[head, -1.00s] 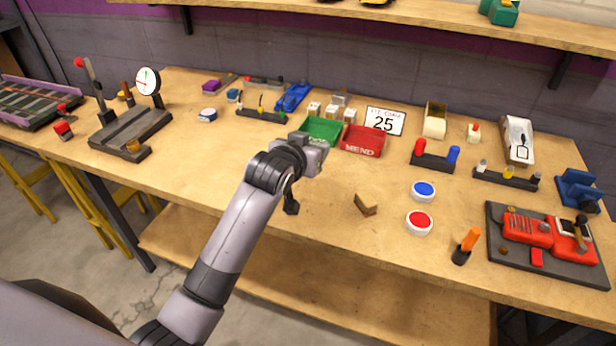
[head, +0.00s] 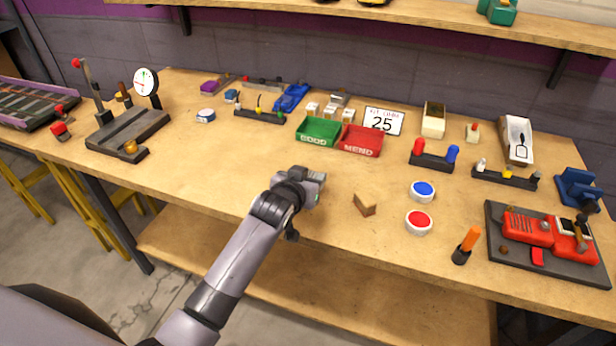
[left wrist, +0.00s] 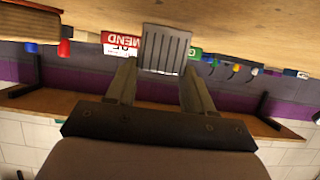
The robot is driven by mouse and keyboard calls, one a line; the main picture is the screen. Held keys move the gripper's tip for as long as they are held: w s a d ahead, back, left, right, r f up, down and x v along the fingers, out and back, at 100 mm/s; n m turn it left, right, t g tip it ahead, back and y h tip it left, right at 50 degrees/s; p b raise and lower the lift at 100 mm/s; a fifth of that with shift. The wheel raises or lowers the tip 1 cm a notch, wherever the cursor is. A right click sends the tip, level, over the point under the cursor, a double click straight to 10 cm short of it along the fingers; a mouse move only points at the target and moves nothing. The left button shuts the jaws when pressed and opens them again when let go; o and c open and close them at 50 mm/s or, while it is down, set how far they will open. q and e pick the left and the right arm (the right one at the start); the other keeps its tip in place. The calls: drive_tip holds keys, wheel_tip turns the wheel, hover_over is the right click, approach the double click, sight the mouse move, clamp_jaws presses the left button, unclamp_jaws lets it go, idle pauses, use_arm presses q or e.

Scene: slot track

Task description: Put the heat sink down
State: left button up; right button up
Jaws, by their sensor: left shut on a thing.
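The heat sink, a grey finned block (left wrist: 165,48), sits between the two fingertips of my left gripper (left wrist: 160,80) in the left wrist view. In the head view my left gripper (head: 311,184) is low over the middle of the workbench (head: 215,160), in front of the green GOOD bin (head: 318,131) and the red MEND bin (head: 360,140). It is shut on the heat sink, which the hand mostly hides in the head view. I cannot tell whether the heat sink touches the bench top. My right gripper is not in view.
A brown wedge-shaped block (head: 364,204) lies just right of the gripper. Bare bench lies left of the gripper.

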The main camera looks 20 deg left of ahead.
use_arm(q)
drive_tip(key=o, duration=1.1)
drive_tip(key=shift+c, duration=0.2)
drive_tip(key=shift+r, duration=0.1)
drive_tip(key=p+v, duration=0.1)
drive_tip(key=v, duration=1)
drive_tip(key=shift+s, duration=0.5)
drive_tip(key=s+a+f+m+g+h, duration=0.1)
drive_tip(key=s+f+m+g, duration=0.1)
drive_tip(key=s+f, duration=1.6)
drive_tip(key=shift+s+a+f+g+h, duration=0.2)
drive_tip(key=shift+s+g+h, duration=0.25)
drive_tip(key=shift+s, duration=0.7)
